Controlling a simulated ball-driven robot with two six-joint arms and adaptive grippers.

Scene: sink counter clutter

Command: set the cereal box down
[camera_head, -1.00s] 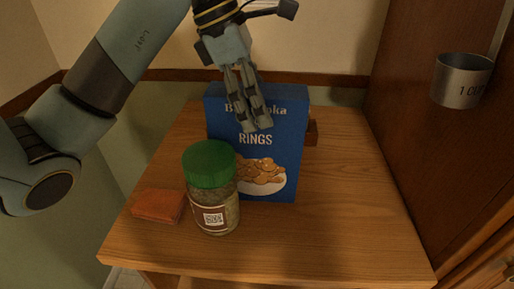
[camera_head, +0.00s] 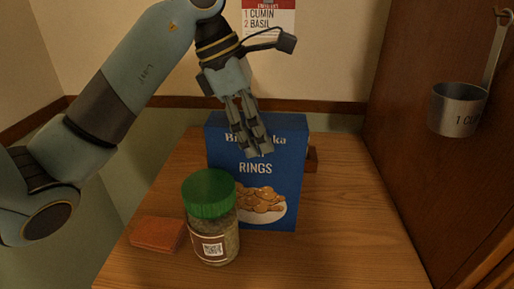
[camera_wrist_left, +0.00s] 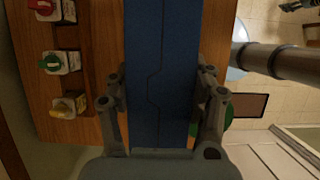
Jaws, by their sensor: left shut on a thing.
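The blue cereal box (camera_head: 270,172) stands upright at the wooden top, with "RINGS" and a bowl picture on its front. My left gripper (camera_head: 250,152) comes down from above and is shut on the box's upper part. In the left wrist view the box (camera_wrist_left: 160,70) runs between the two fingers (camera_wrist_left: 162,95), one along each side. Whether the box's base rests fully on the wood is hard to tell; the green-lidded jar (camera_head: 211,215) hides its lower left corner.
An orange-brown flat block (camera_head: 158,234) lies left of the jar. A small brown object shows behind the box's right edge (camera_head: 311,159). The wooden top (camera_head: 345,215) is clear to the right. A metal measuring cup (camera_head: 457,110) hangs at the right wall.

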